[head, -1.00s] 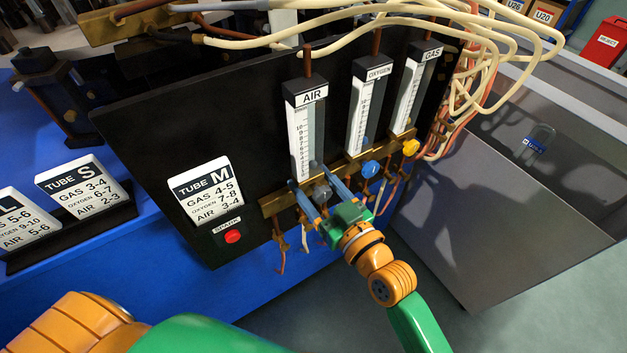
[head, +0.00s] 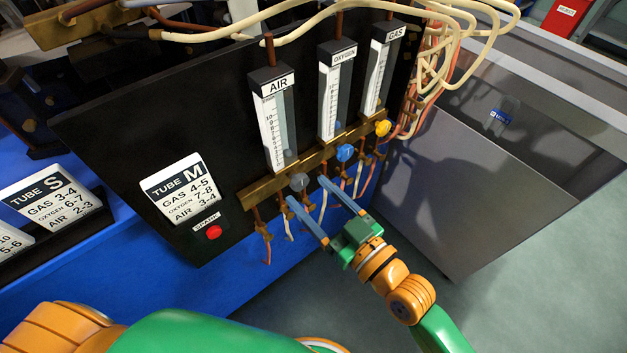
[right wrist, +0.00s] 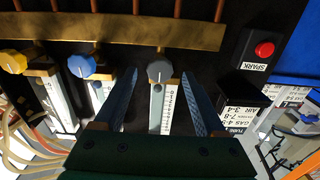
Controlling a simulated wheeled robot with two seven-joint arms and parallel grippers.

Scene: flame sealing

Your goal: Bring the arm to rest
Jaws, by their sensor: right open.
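My right gripper (head: 324,190) is open and empty, its two blue fingers apart, just below and in front of the grey AIR knob (head: 299,181). In the right wrist view the grey knob (right wrist: 160,71) lies beyond and between the open fingertips (right wrist: 166,72), apart from them. The blue OXYGEN knob (head: 345,152) and yellow GAS knob (head: 382,128) sit to the right on the brass bar (head: 266,192). My left arm shows at the lower left in the head view, but its gripper is out of view.
The black panel (head: 120,120) carries three flow tubes, a TUBE M card (head: 180,188) and a red SPARK button (head: 214,232). Thin hoses hang below the bar near my right fingers. A grey bin (head: 450,170) stands to the right. Open floor (head: 540,270) lies at lower right.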

